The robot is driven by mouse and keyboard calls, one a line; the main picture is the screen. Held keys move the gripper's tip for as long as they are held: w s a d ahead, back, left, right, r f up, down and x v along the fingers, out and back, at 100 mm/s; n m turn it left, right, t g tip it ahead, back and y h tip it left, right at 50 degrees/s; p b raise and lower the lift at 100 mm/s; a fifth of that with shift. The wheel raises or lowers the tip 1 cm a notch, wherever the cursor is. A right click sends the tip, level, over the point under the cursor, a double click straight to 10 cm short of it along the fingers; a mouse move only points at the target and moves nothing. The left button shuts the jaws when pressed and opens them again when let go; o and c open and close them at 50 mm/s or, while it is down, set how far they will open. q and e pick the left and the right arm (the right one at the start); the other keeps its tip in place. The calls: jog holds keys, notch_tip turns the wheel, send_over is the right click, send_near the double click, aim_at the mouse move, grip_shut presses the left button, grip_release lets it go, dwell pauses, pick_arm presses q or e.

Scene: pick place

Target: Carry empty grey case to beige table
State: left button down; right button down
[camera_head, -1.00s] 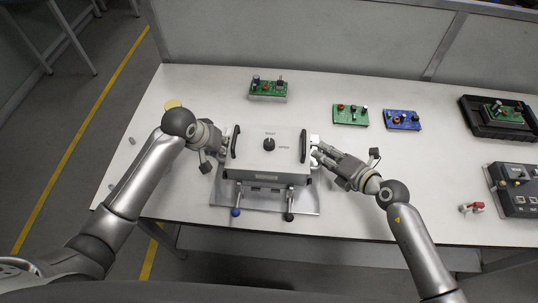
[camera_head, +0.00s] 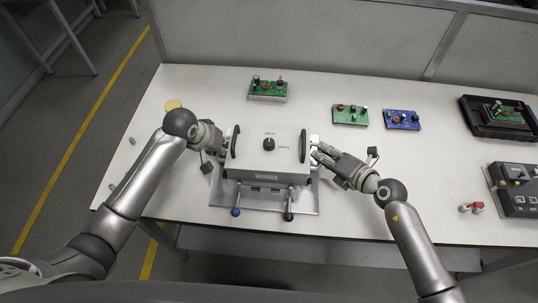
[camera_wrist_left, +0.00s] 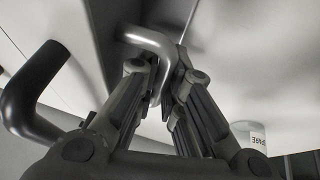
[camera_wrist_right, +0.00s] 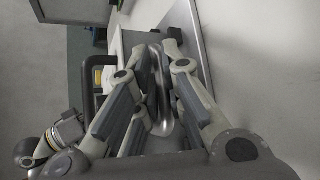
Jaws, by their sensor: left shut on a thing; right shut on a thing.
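A light grey box-shaped case (camera_head: 270,165) with a black knob and two black handles on top sits on a metal plate (camera_head: 300,206) on the white table. It is closed, so its inside is hidden. My left gripper (camera_head: 224,147) is at its left side, shut on a bent metal side handle that shows in the left wrist view (camera_wrist_left: 150,40). My right gripper (camera_head: 316,150) is at its right side, shut on the other metal handle, seen in the right wrist view (camera_wrist_right: 160,85). I cannot pick out a beige table.
Circuit boards (camera_head: 268,90) lie behind and right. A black tray (camera_head: 490,130) and control box (camera_head: 515,188) are far right. A grey partition (camera_head: 300,40) closes the back.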

pick_arm(q)
jog(key=shift+r, duration=0.2)
pick_arm(e)
jog(key=shift+r, duration=0.1)
